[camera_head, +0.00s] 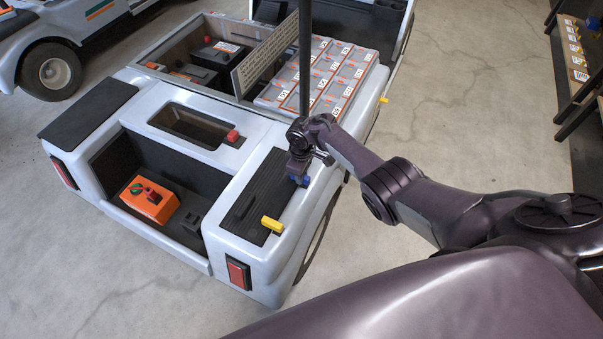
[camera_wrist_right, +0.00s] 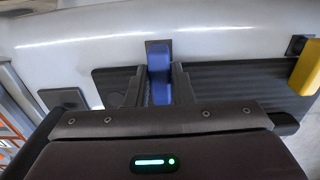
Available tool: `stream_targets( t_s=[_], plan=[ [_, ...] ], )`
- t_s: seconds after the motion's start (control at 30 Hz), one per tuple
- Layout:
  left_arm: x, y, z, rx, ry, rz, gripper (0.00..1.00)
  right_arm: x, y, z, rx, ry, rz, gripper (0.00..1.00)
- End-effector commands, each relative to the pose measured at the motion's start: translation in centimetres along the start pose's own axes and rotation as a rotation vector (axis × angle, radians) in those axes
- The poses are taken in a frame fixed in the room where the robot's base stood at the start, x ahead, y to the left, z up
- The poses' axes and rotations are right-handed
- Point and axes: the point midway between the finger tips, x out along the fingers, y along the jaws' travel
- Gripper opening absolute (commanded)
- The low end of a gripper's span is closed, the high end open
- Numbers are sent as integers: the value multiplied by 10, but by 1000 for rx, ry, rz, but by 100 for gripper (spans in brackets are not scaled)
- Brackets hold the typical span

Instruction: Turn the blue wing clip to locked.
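My left gripper is not in view.
A yellow clip (camera_head: 272,224) sits on the same panel, nearer the cart's corner; it also shows in the right wrist view (camera_wrist_right: 307,68). A dark upright pole (camera_head: 305,60) rises behind my gripper. An orange box (camera_head: 149,200) lies in the open bay.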

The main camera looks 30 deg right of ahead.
Motion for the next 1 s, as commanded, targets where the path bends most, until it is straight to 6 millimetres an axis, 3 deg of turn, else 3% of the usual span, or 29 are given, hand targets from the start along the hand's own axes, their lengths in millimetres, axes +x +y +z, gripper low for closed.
stream_targets(
  t_s=[0.03,0.13,0.47,0.8,1.0],
  plan=[
    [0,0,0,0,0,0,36,0,0,0,-1,-1,0,28],
    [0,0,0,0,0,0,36,0,0,0,0,-1,0,41],
    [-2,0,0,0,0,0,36,-4,0,0,1,1,0,42],
    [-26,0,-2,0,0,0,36,-58,0,0,2,2,2,42],
    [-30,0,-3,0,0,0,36,-76,0,0,1,0,0,42]
  ],
)
